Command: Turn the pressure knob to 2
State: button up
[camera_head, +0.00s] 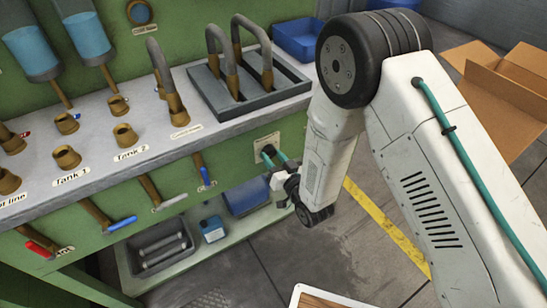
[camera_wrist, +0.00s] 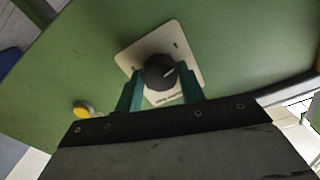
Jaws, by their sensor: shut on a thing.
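In the wrist view the black pressure knob (camera_wrist: 160,72) sits on a pale, tilted plate (camera_wrist: 190,52) fixed to the green panel. In the head view the gripper (camera_head: 272,158) reaches the green front panel just below the plate (camera_head: 267,142); the knob itself is hidden there by the fingers. The small print on the plate is too blurred to read.
A yellow button (camera_wrist: 84,108) is on the panel, left of the plate in the wrist view. In the head view, a blue-handled valve (camera_head: 205,172) is left of my gripper. A lower shelf (camera_head: 185,255) holds a grey tray and blue containers. A cardboard box (camera_head: 500,90) stands at right.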

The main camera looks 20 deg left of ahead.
jog(key=m, duration=0.4)
jog(key=shift+s+m, duration=0.1)
jog(key=shift+m, duration=2.1)
jog(key=o, duration=1)
jog(key=shift+c, duration=0.2)
jog(key=v, duration=0.7)
jog(key=shift+s+d, duration=0.25)
